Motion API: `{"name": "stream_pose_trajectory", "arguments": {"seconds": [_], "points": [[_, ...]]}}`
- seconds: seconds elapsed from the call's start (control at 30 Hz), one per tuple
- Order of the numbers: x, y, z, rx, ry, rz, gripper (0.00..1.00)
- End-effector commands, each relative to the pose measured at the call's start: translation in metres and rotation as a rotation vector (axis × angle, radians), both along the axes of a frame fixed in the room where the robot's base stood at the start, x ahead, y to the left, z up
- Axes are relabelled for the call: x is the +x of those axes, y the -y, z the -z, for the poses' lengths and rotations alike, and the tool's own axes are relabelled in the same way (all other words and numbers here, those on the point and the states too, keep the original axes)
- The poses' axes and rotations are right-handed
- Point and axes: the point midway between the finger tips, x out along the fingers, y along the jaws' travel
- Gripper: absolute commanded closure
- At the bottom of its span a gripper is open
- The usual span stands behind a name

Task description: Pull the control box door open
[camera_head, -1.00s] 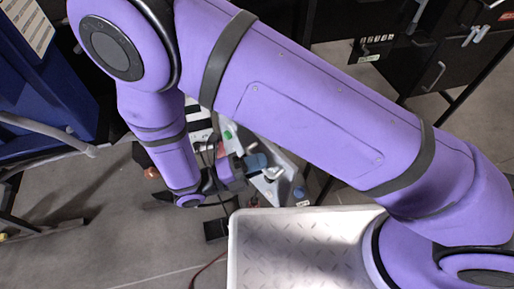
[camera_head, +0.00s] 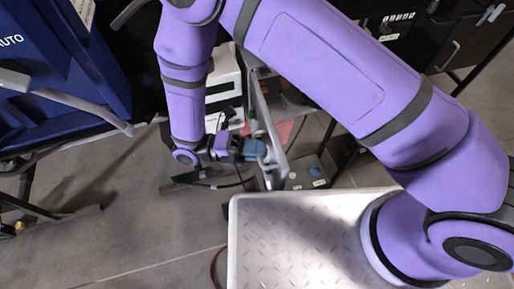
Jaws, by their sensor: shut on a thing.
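The control box door (camera_head: 263,112) is a light grey panel seen nearly edge-on in the head view, just right of my forearm. It stands swung out, with its lower end near the top edge of my base. My gripper (camera_head: 258,150), with blue fingers, is at the door's left side near its lower end and is shut on it. The exact spot of the grip, and any handle there, is too small to make out. Right of the door, a grey surface and a reddish patch (camera_head: 284,132) show. My upper arm hides much of the box.
A white machine (camera_head: 224,88) stands left of the door, partly behind my forearm. A blue cabinet (camera_head: 65,75) with a grey rail is at the left. Black cabinets (camera_head: 440,45) stand at upper right. A small dark box (camera_head: 312,172) sits right of the door.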

Motion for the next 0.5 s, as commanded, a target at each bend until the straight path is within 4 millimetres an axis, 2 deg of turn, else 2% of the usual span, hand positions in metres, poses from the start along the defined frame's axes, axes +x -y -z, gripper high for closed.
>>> {"name": "stream_pose_trajectory", "arguments": {"seconds": [0.27,0.3,0.37,0.4,0.5], "points": [[0.0011,0.0007,0.0002,0.000,0.002,0.002,1.00],[0.0012,0.0007,0.0001,0.000,0.002,0.002,0.80],[0.0011,0.0006,0.0001,0.000,0.002,0.001,0.67],[0.0010,0.0006,0.0002,0.000,0.002,0.001,0.63],[0.0007,0.0005,0.0001,0.000,0.002,0.000,0.63]]}}
